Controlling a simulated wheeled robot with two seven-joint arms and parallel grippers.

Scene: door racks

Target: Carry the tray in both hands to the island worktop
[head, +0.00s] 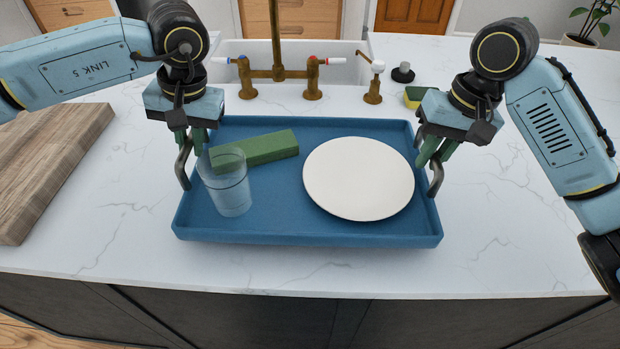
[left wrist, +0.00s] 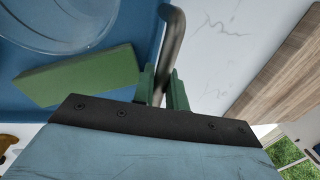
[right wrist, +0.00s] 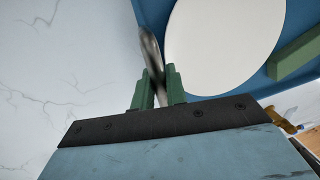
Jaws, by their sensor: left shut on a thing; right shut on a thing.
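The blue tray (head: 300,234) is over the white marble worktop (head: 500,230), in front of the sink; I cannot tell whether it rests on it or is just above. It bears a clear glass (head: 231,190) at the left, a green block (head: 262,148) behind it and a white plate (head: 358,178) at the right. My left gripper (head: 190,150) is shut on the dark left handle of the tray, which also shows in the left wrist view (left wrist: 173,45). My right gripper (head: 432,155) is shut on the right handle, seen in the right wrist view (right wrist: 150,55).
A brass tap (head: 277,60) and the white sink (head: 340,72) lie behind the tray. A wooden board (head: 50,160) lies at the left. A yellow-green sponge (head: 414,97) and a dark stopper (head: 402,73) are behind on the right. The worktop's front right is clear.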

